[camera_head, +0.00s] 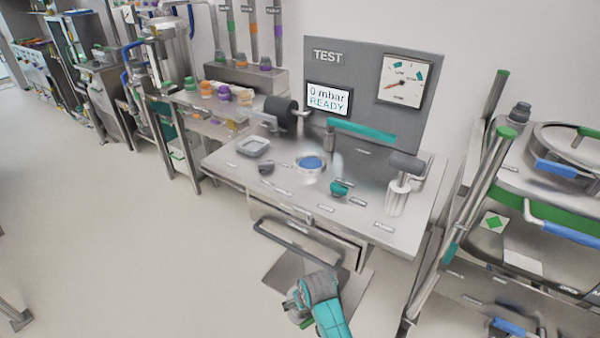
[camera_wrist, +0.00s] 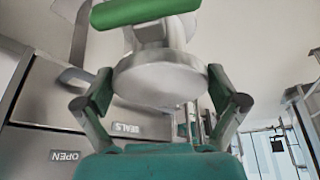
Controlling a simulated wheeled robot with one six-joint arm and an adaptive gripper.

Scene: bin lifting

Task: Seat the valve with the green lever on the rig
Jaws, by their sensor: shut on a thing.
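The valve with the green lever (camera_wrist: 140,12) is large in the wrist view, with its pale round flange (camera_wrist: 160,78) between my fingers. My gripper (camera_wrist: 160,74) is shut on it. In the head view my gripper (camera_head: 298,297) is low in front of the bench, and the valve is mostly hidden, with only a little green showing. The rig is the steel test bench (camera_head: 235,172) with a grey TEST panel (camera_head: 350,62). A round seat with a blue centre (camera_head: 311,163) is on its top. The screen (camera_head: 328,98) reads 0 mbar READY.
A drawer handle (camera_head: 290,245) sticks out from the bench front, near my gripper. A teal bar (camera_head: 360,131) spans above the bench top. A grey tray (camera_head: 254,147) lies left of the seat. A rack (camera_head: 505,190) stands close on the right.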

